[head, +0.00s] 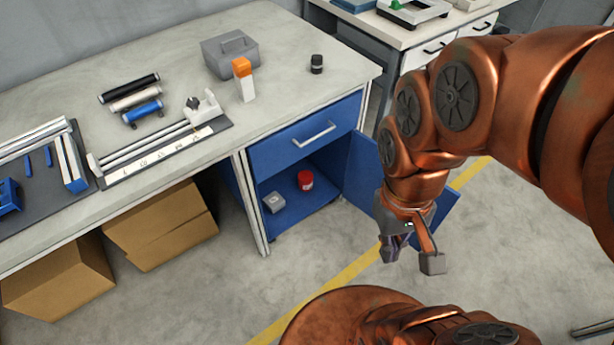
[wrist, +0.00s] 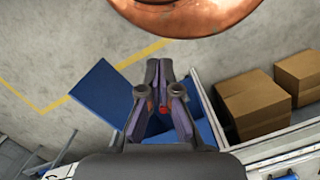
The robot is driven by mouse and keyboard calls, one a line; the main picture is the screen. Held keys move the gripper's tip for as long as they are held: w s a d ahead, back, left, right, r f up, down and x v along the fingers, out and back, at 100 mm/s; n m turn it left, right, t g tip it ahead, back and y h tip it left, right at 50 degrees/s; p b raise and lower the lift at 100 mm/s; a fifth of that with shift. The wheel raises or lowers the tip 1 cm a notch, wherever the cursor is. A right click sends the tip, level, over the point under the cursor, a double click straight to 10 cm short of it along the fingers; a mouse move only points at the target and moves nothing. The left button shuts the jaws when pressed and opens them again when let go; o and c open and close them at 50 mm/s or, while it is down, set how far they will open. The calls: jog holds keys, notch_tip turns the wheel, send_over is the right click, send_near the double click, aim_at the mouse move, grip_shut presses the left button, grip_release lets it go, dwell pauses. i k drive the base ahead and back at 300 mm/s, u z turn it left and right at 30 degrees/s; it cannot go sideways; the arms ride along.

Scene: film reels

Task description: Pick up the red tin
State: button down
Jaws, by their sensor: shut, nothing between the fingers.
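The red tin (head: 305,181) stands on the blue floor of the open cabinet (head: 325,192) under the bench drawer. It has a light patch or label on its side. My gripper (head: 412,258) is outside the cabinet, to the right of and nearer than the tin, past the open blue door (head: 372,175). In the wrist view my gripper (wrist: 166,64) is shut and empty. Small bits of red show around and between the fingers there; the tin is mostly hidden behind them.
A small pale box (head: 273,202) sits left of the tin in the cabinet. The blue door swings out between my arm and the opening. Cardboard boxes (head: 160,225) stand under the bench at left. The bench top (head: 290,105) holds tools. Floor before the cabinet is clear.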

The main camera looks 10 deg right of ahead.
aim_at(305, 178)
jog(key=u, duration=2.95)
jog(key=k, duration=0.8)
jog(key=z, duration=1.45)
